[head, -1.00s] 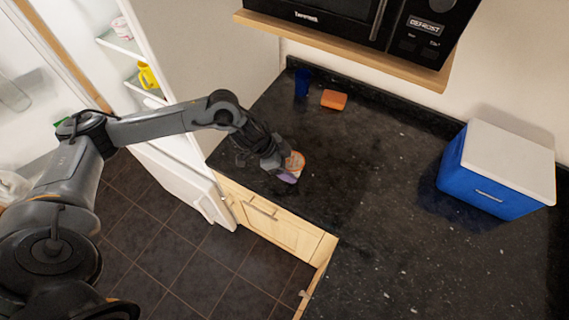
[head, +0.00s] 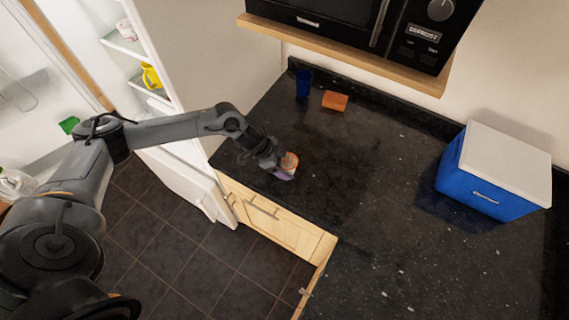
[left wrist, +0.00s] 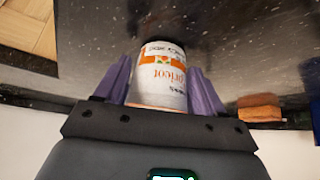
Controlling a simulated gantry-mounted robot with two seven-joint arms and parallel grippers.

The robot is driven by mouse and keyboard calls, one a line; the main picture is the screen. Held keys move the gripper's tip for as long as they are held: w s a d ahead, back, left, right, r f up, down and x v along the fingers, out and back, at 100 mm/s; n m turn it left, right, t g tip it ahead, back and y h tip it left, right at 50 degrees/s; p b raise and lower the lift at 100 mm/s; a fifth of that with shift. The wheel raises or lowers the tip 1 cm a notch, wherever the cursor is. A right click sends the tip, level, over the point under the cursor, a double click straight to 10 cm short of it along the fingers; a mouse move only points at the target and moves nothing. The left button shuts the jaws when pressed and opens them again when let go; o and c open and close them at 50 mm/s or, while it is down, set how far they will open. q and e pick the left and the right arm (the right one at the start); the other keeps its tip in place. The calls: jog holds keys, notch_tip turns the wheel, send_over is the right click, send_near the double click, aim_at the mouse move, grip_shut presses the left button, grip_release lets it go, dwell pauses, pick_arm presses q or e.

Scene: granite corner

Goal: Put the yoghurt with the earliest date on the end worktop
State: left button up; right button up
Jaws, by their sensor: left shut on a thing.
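A white yoghurt pot (left wrist: 163,75) with an orange band and the word "apricot" is between the purple fingers of my left gripper (left wrist: 163,85) in the left wrist view. In the head view the pot (head: 290,161) shows its orange-brown top at my left gripper (head: 284,170). The gripper is shut on it, over the dark granite end worktop (head: 330,185), near its front edge. I cannot tell whether the pot touches the worktop. Its date is not readable. My right gripper is not in view.
A blue cup (head: 303,83) and an orange sponge-like block (head: 334,100) stand at the back. A blue cool box (head: 490,178) with a white lid is at the right. A microwave (head: 350,20) sits on a shelf above. The open fridge (head: 150,95) holds a yellow mug (head: 151,76).

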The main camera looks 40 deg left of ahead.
pick_arm(q)
jog(key=shift+f, duration=0.15)
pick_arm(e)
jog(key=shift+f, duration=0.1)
pick_arm(q)
jog(key=o, duration=1.3)
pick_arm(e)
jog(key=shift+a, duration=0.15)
